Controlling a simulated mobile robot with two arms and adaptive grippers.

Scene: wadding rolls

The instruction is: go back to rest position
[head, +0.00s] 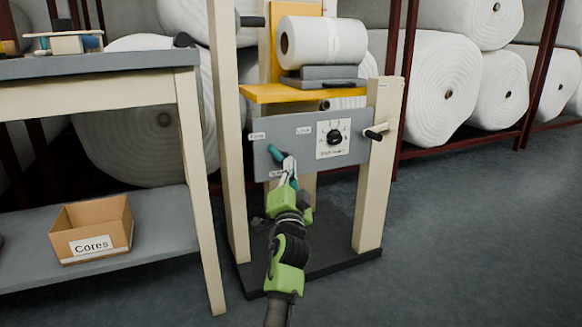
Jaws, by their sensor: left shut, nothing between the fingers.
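My left gripper (289,168) is in front of the grey control panel (300,128) of the winding machine. Its fingers are shut and empty. They are close to a teal handle (275,153) on the panel's left part; I cannot tell whether they touch it. My green and black left arm reaches up from the bottom of the head view and hides part of the panel's lower edge and the machine's dark base. My right gripper is not in view.
The machine holds a white roll (323,41) above a yellow shelf (300,92). A black dial (334,137) is on the panel. A table (95,66) stands at left, with a "Cores" box (92,228) on its lower shelf. Large white rolls (438,85) fill racks behind. The floor at right is clear.

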